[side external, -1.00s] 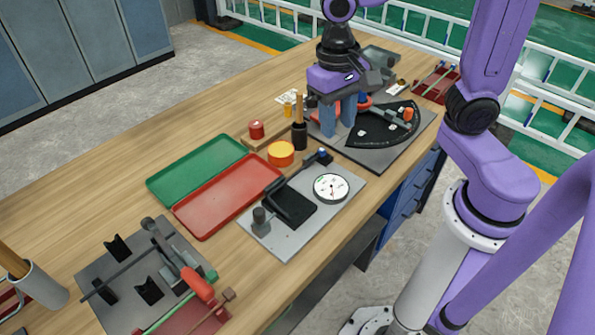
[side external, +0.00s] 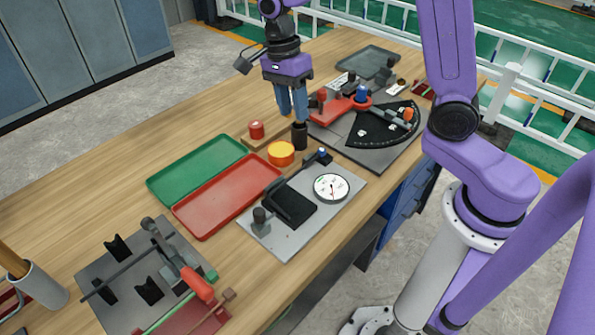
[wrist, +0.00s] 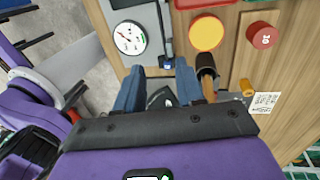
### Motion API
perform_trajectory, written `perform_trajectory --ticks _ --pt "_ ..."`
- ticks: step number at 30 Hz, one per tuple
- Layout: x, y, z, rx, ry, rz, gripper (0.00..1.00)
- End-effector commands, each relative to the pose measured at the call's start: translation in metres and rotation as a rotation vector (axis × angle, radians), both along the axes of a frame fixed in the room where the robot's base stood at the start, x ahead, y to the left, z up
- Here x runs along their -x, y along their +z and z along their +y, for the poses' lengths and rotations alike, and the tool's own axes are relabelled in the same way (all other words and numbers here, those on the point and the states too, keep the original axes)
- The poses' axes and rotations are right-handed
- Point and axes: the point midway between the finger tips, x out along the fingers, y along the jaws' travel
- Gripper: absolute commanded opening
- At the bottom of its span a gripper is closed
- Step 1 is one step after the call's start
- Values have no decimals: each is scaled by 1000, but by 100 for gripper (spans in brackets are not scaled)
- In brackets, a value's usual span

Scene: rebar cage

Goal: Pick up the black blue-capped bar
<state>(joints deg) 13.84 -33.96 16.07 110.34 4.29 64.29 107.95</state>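A dark bar-like piece with a blue end (side external: 323,152) lies across the grey gauge plate, and its blue end also shows in the wrist view (wrist: 167,64). I cannot tell whether this is a loose bar or part of the gauge fixture. My gripper (side external: 292,114) points down, with its two blue fingers apart and nothing seen between them. It hangs above and beside the black cup (side external: 300,138), a little behind the blue end. In the wrist view the fingers (wrist: 158,84) are also spread, with the blue end just beyond them.
A dial gauge (side external: 331,188) sits on the plate. An angle plate (side external: 383,125) with a red arm and blue knob (side external: 361,94) stands to the right.

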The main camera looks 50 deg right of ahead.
Motion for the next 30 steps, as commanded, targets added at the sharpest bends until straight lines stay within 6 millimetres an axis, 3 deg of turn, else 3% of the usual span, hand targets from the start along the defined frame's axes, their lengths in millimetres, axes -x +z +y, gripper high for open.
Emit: perform_trajectory --ticks 12,22,30 --pt "15 -74 -1 2 2 3 38" --pt "18 -97 -1 1 2 1 38" --pt "21 -131 -1 1 4 2 38"
